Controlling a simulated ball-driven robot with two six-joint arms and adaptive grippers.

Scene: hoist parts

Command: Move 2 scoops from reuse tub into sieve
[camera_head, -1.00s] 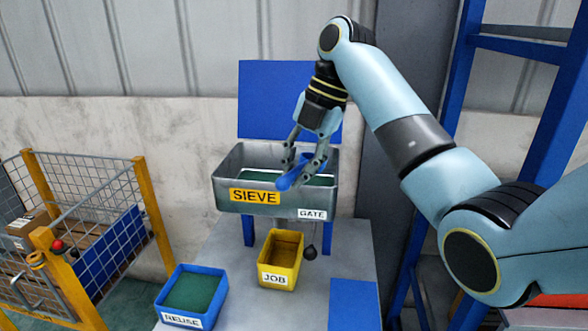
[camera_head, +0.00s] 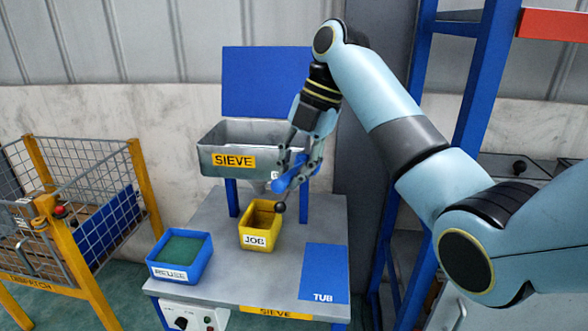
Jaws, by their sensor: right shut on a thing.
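The blue reuse tub (camera_head: 207,257) stands at the front left of the grey table and holds green material. The metal sieve (camera_head: 262,172) is raised on blue legs at the back; its inside is mostly hidden from this angle. My right gripper (camera_head: 303,160) is shut on a blue scoop (camera_head: 290,180). I cannot tell whether the scoop holds material or touches the sieve. My left gripper is not in view.
A yellow job tub (camera_head: 274,234) stands below the sieve. A dark knob (camera_head: 280,207) hangs beside it. A blue tub mat (camera_head: 327,272) lies empty at the front right. A yellow wire cage (camera_head: 72,215) stands left; a blue rack (camera_head: 467,95) stands right.

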